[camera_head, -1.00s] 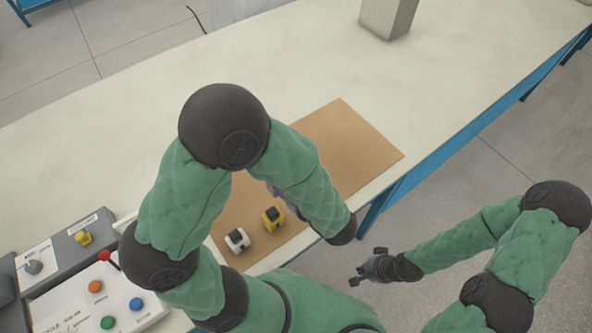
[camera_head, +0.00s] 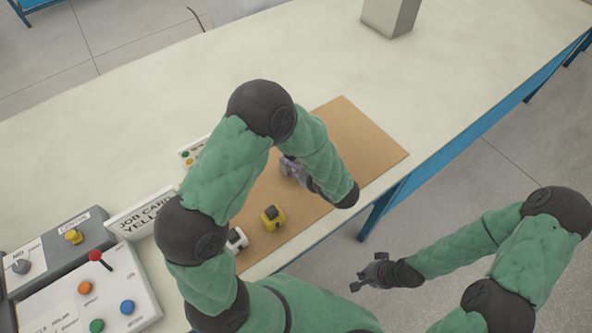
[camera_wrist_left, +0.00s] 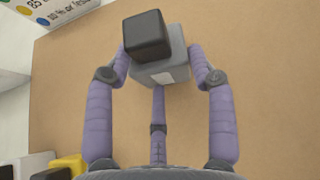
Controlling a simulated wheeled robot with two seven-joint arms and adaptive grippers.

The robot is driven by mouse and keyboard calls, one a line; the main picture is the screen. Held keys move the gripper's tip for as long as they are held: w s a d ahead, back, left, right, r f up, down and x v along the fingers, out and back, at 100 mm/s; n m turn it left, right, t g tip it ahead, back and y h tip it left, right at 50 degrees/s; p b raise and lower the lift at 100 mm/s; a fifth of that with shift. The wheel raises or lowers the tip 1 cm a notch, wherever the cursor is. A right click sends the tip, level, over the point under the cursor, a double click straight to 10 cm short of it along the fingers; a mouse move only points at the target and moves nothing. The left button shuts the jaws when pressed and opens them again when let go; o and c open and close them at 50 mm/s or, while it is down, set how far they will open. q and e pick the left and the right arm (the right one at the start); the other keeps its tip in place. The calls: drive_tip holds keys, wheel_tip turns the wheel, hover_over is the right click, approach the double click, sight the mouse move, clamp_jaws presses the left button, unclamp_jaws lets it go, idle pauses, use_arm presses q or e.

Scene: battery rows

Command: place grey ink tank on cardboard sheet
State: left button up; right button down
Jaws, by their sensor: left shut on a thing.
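The grey ink tank (camera_wrist_left: 160,68) with a black cap shows in the left wrist view. My left gripper (camera_head: 289,166) is shut on it, with a finger on either side. The cardboard sheet (camera_head: 352,138) is tan and lies flat on the table; the tank is over it. I cannot tell whether the tank touches the sheet. In the head view the tank is mostly hidden by my gripper and arm. My right gripper (camera_head: 366,276) is off the table's front edge, and its fingers look apart and empty.
A yellow tank (camera_head: 272,218) and a white tank (camera_head: 237,239) stand on the sheet's near left part. A job card sign (camera_head: 143,213) and control boxes with buttons (camera_head: 90,290) are at the left. A grey block (camera_head: 390,14) stands at the back. The sheet's right part is clear.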

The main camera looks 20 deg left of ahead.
use_arm(q)
wheel_tip(320, 180, down, 2)
drive_tip(key=shift+f, duration=0.1)
drive_tip(key=shift+s, duration=0.1)
drive_tip(key=o, duration=1.3)
drive_tip(key=shift+d, duration=0.1)
drive_tip(key=p+v, duration=0.2)
drive_tip(key=v, duration=1)
